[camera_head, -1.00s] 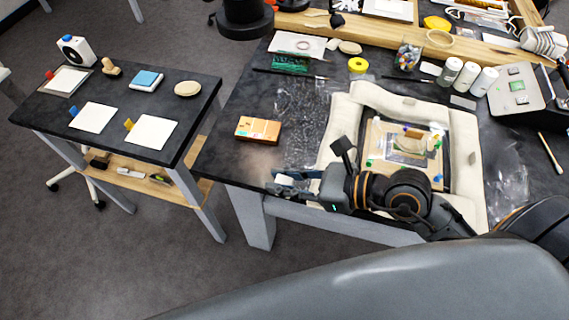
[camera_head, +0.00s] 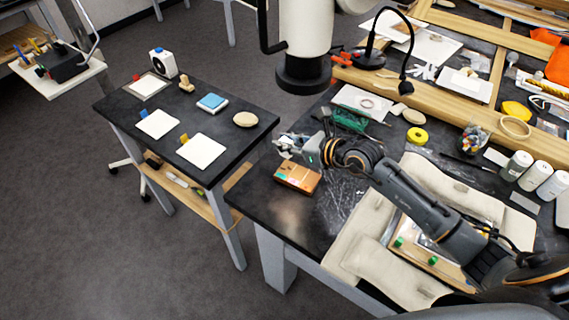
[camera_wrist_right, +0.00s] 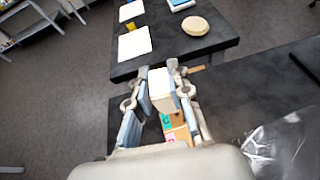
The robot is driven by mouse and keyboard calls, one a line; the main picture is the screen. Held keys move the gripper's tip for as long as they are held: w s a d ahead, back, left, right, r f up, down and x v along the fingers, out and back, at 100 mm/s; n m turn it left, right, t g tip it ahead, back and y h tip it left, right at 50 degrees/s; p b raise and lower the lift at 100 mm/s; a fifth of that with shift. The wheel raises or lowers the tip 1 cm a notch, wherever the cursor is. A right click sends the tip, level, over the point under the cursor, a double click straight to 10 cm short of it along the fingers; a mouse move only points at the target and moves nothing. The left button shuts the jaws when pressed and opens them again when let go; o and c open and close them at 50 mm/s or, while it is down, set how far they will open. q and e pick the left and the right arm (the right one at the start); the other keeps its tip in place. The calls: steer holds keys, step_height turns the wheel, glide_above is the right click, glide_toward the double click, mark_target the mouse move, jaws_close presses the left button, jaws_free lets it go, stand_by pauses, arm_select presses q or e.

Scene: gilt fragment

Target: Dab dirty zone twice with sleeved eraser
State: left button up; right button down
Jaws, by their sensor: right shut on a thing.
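My right gripper (camera_head: 297,146) is at the left end of the dark workbench, just above and behind an orange-brown box (camera_head: 297,177). In the right wrist view the gripper (camera_wrist_right: 168,88) is shut on a white block, the eraser (camera_wrist_right: 159,82), with its white end pointing away from the wrist. Its sleeve is hard to make out. The orange box (camera_wrist_right: 179,131) shows below it, partly hidden. The framed panel (camera_head: 432,262) lies among cream cushions, largely covered by my right arm. I cannot make out the dirty zone. My left gripper is not in view.
A small dark side table (camera_head: 148,104) stands left, holding white cards (camera_head: 202,151), a blue pad (camera_head: 212,103) and an oval sponge (camera_head: 245,119). A gap separates it from the workbench. Yellow tape (camera_head: 417,136) and white bottles (camera_head: 516,165) stand behind my arm.

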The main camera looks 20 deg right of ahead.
mark_target(285, 156)
steer(key=shift+w+d+f, duration=0.1)
steer(key=shift+w, duration=0.15)
steer(key=shift+f, duration=0.2)
steer(key=shift+f+b, duration=0.65)
steer(key=shift+b, duration=0.25)
step_height(285, 156, down, 4)
steer(key=b, duration=0.3)
arm_select(q)
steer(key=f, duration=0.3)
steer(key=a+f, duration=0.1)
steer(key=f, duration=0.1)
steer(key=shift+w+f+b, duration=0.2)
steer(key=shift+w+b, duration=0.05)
steer(key=shift+b, duration=0.05)
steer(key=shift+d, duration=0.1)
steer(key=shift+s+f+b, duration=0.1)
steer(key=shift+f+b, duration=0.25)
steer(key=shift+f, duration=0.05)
arm_select(e)
steer(key=shift+f, duration=0.55)
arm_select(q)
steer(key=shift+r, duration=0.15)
arm_select(e)
steer(key=shift+r, duration=0.1)
